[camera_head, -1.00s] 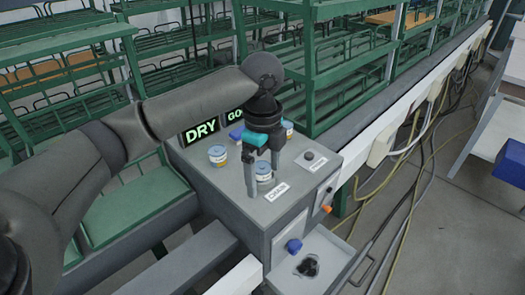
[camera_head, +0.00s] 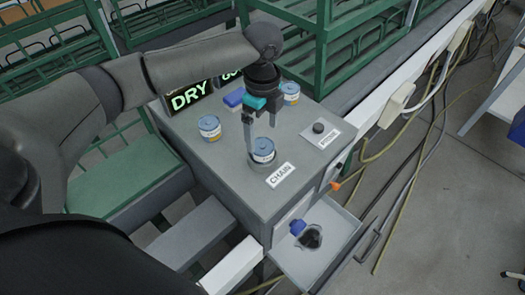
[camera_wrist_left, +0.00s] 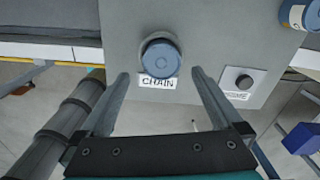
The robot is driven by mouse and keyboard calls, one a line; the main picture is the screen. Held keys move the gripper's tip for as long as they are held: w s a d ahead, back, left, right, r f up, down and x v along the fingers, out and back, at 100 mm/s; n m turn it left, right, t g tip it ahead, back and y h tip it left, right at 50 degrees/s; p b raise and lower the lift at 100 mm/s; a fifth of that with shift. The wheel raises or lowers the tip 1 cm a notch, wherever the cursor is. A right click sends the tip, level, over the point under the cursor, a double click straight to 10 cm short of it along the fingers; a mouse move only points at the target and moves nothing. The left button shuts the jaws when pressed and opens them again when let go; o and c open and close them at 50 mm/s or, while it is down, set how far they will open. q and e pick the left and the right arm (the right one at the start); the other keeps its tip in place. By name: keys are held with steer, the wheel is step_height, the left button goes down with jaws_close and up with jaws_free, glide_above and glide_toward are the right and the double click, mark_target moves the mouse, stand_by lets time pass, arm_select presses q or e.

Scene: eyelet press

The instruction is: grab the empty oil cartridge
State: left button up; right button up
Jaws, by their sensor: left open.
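The one at the CHAIN label (camera_head: 263,151) stands upright in a round dark socket. Another cartridge (camera_head: 209,128) stands to the left, and a third (camera_head: 290,92) at the back right. My left gripper (camera_head: 261,146) is open over the CHAIN cartridge, its fingers pointing down. In the left wrist view the CHAIN cartridge (camera_wrist_left: 161,58) lies just beyond and between the open fingertips (camera_wrist_left: 160,75), with no visible contact. I cannot tell which cartridge is empty. My right gripper is not in view.
A lit DRY sign (camera_head: 190,95) stands at the machine's back left. Green racks (camera_head: 335,60) stand behind.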

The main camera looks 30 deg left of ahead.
mark_target(262, 146)
arm_select(q)
steer(key=shift+w+f, duration=0.1)
steer(key=shift+f, duration=3.1)
steer(key=shift+c, duration=0.2)
steer(key=shift+r, duration=0.1)
steer(key=c, duration=1.3)
steer(key=shift+r, duration=0.1)
